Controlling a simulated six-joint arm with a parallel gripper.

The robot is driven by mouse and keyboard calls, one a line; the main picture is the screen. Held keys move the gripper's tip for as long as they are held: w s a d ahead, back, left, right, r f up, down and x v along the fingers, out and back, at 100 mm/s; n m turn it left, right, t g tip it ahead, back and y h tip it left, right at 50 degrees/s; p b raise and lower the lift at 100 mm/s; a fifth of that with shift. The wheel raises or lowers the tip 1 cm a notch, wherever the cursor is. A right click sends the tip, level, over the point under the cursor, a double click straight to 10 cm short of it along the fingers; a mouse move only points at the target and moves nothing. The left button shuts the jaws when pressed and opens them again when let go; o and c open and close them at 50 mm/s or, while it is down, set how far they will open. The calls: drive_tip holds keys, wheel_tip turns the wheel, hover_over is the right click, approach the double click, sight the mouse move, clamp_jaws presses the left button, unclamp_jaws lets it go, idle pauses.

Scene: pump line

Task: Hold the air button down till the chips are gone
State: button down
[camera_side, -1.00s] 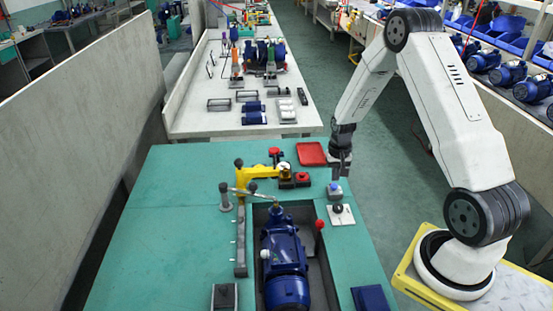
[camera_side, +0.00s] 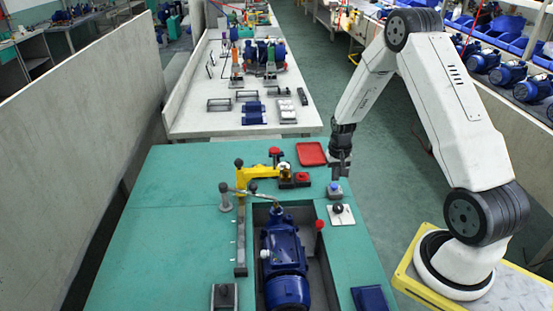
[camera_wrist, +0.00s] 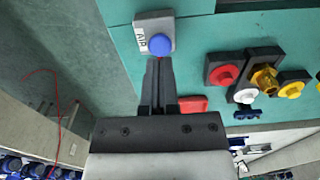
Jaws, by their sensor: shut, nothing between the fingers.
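The air button is a round blue cap (camera_wrist: 159,45) on a small grey box (camera_wrist: 146,22) with a white AIR label, near the table edge. In the side view the grey box (camera_side: 335,192) sits below my gripper (camera_side: 337,177). In the wrist view my gripper (camera_wrist: 159,61) is shut and empty, its fingertips at the near edge of the blue cap. The cap shows almost whole. I cannot tell whether the tips touch it. I cannot make out any chips in either view.
A black knob on a white plate (camera_side: 342,217) is close to the button box. A red tray (camera_side: 311,153), a red button (camera_side: 302,177) and a yellow clamp (camera_side: 257,172) are near. A blue motor (camera_side: 284,262) lies in the recess. The table's left part is clear.

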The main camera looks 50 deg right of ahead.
drive_tip(key=shift+f, duration=1.5)
idle(0.3)
drive_tip(key=shift+r, duration=0.15)
idle(1.2)
drive_tip(key=shift+r, duration=0.45)
drive_tip(key=shift+r, duration=2.5)
drive_tip(key=s+a+r+n+t, duration=0.1)
drive_tip(key=s+a+r+n, duration=0.1)
drive_tip(key=a, duration=0.6)
drive_tip(key=s+a+r+n, duration=0.3)
drive_tip(key=a+r+n, duration=0.1)
drive_tip(key=a, duration=0.4)
drive_tip(key=s+a+r+n+t, duration=0.1)
drive_tip(key=s+a+r+n, duration=0.2)
drive_tip(key=a+r, duration=0.2)
drive_tip(key=a, duration=0.2)
drive_tip(key=shift+s+a+t, duration=0.25)
drive_tip(key=shift+a+t, duration=0.05)
drive_tip(key=shift+a, duration=0.1)
